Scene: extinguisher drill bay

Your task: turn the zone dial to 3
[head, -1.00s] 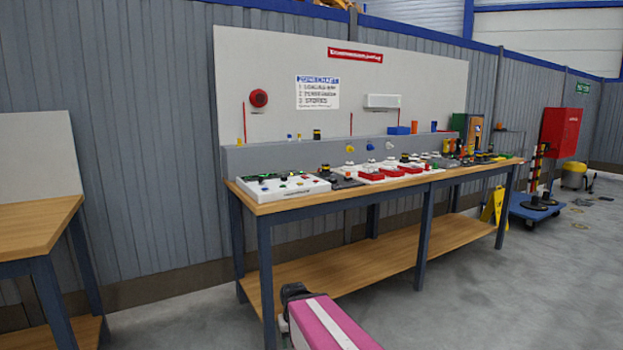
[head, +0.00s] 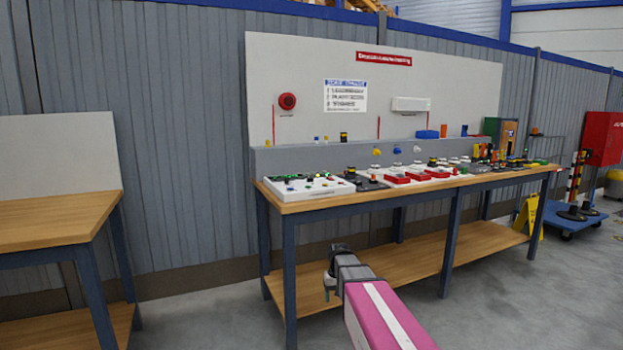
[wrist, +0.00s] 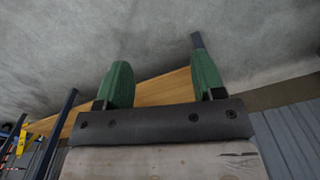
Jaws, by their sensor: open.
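A white control panel (head: 308,188) with several small knobs and green parts lies at the near left end of the workbench (head: 400,188). I cannot make out which of its parts is the zone dial, or where any dial points. A zone chart (head: 346,95) with several lines of text hangs on the grey back board above. My gripper (head: 330,285) is in front of the bench, below its top and apart from the panel. In the wrist view its two green fingers (wrist: 160,85) are spread with nothing between them.
More boxes and red-and-white units (head: 410,176) fill the bench top to the right. A wooden lower shelf (head: 410,270) runs under the bench. Another table (head: 50,215) stands at left. A yellow floor sign (head: 527,215) stands at the bench's right end. The concrete floor in front is clear.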

